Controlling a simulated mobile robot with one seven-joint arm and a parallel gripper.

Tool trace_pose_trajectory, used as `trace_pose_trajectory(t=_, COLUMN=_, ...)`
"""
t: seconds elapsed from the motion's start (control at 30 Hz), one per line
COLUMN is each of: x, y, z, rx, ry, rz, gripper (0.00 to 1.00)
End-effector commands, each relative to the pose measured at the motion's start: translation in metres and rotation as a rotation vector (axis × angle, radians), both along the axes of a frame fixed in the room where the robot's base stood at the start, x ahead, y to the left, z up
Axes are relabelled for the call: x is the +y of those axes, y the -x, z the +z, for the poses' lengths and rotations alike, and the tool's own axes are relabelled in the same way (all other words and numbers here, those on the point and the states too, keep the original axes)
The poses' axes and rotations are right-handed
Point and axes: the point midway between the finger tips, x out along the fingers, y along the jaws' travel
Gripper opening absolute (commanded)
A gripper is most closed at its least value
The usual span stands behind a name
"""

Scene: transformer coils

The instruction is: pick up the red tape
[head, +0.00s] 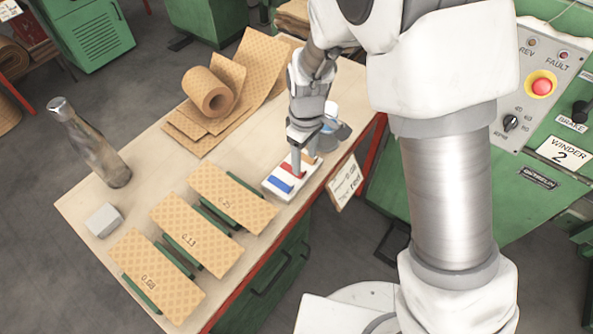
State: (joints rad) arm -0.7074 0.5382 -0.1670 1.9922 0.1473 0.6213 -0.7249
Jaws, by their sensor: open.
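The red tape (288,168) is a small flat red strip on a white holder (297,187) near the table's right edge. A blue strip (279,185) lies in front of it and an orange one (310,158) behind it on the same holder. My gripper (298,170) points down over the red tape with its jaws open. It covers part of the tape. I cannot tell whether the fingers touch it. A small tag (345,182) at the table edge reads "red".
Patterned tan sheets marked with numbers (157,277) lie on green supports at the table front. A rolled sheet (208,92) is behind. A bottle (92,145) and a grey block (103,220) stand at left.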

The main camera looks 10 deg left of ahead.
Motion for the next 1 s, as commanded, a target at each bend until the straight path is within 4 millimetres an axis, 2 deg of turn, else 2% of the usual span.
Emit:
trace_pose_trajectory(t=0.2, x=-0.001, y=0.003, z=-0.035, rx=0.004, ry=0.004, rz=0.001, gripper=0.62)
trace_pose_trajectory(t=0.3, x=0.0, y=0.003, z=-0.044, rx=0.002, ry=0.002, rz=0.0, gripper=0.62)
trace_pose_trajectory(t=0.6, x=0.0, y=0.002, z=-0.048, rx=0.0, ry=0.001, rz=0.0, gripper=0.61)
trace_pose_trajectory(t=0.93, x=0.0, y=0.002, z=-0.048, rx=0.0, ry=0.001, rz=0.0, gripper=0.01)
trace_pose_trajectory(t=1.0, x=0.0, y=0.002, z=-0.048, rx=0.0, ry=0.001, rz=0.0, gripper=0.0)
